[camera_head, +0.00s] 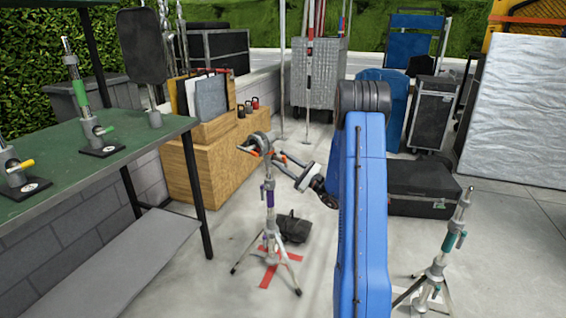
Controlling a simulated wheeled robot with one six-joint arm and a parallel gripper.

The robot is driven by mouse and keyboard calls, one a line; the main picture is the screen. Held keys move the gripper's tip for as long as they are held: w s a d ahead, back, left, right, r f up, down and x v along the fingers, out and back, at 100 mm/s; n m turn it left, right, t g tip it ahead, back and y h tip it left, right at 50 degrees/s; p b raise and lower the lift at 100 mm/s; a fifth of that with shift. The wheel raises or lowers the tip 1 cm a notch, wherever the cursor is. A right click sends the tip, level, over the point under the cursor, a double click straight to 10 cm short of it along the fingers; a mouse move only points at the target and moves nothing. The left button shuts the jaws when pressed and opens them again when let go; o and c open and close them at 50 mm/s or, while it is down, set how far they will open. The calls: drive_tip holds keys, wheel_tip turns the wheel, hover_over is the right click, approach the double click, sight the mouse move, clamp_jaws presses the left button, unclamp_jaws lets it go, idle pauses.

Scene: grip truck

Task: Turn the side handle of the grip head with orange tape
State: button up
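A light stand (269,212) with purple tape on its column stands on the floor left of centre. At its top is a round metal grip head (260,143) with small orange parts beside it; which of these is tape and which is handle is too small to tell. My gripper (278,162) reaches in from the right, its two fingers spread apart, pointing left toward the head. It is close to the head's right side; whether it touches is unclear. My blue arm hides part of the scene to the right.
A green-topped table (110,150) with small stands is at the left. A wooden crate (205,170) stands behind the light stand. A dark sandbag (292,228) lies by the stand's legs, above a red tape cross (268,275). Another stand (447,245) is at the right.

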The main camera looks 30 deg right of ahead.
drive_tip(key=v, duration=1.7)
drive_tip(key=shift+s+d+f, duration=0.1)
drive_tip(key=shift+s+d, duration=0.05)
drive_tip(key=shift+s, duration=0.05)
